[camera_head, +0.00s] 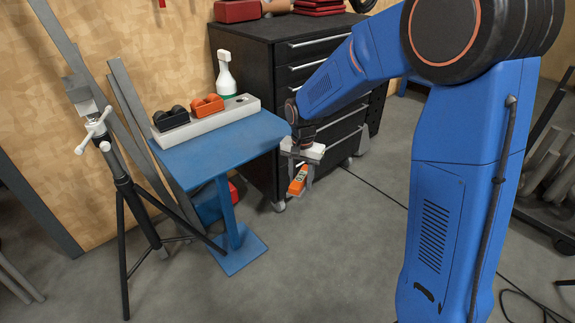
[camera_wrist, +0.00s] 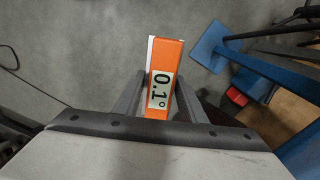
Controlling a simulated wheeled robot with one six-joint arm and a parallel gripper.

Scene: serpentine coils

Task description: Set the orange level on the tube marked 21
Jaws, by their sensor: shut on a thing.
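In the head view the level (camera_head: 298,181) hangs in my gripper (camera_head: 300,172), in the air to the right of the blue stand and in front of the black cabinet. My gripper is shut on it. I cannot make out any tube marked 21. Grey tubes (camera_head: 543,170) lie on a rack at the right edge, with no readable marks.
A black tripod (camera_head: 125,185) stands at left. A black drawer cabinet (camera_head: 262,75) is behind. The floor in front is mostly clear, with a cable at right.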

